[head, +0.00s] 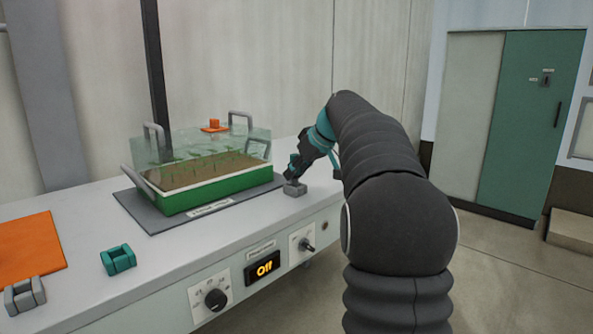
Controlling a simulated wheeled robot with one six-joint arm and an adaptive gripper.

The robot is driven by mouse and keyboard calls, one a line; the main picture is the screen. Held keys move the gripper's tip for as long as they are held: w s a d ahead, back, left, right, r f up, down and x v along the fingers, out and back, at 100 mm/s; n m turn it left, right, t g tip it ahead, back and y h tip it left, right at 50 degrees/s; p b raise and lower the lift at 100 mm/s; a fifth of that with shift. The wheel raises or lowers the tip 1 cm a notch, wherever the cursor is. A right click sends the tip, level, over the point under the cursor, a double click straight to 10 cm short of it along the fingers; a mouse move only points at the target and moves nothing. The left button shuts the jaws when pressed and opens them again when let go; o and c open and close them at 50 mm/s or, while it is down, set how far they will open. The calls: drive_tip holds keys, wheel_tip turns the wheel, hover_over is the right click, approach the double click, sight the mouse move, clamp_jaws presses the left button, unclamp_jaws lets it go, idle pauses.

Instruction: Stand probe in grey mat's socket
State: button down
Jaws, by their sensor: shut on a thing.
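My gripper (292,178) is at the right end of the counter, pointing down and left, just above a small grey block (295,189). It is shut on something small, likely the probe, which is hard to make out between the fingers. I cannot tell whether the held thing touches the block or sits in it. The grey mat (152,219) lies under a green planter tray (180,203) with soil, seedlings and a clear cover. The grey block stands beside the mat's right corner and looks like its socket.
An orange mat (32,246) lies at the left, with another grey block (25,296) at its front edge. A teal block (118,260) stands between the mats. A green cabinet (530,120) stands at right.

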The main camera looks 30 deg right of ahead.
drive_tip(key=shift+f, duration=0.2)
drive_tip(key=c, duration=0.7)
unclamp_jaws()
drive_tip(key=shift+c, duration=0.2)
drive_tip(key=shift+r, duration=0.1)
drive_tip(key=v, duration=1.2)
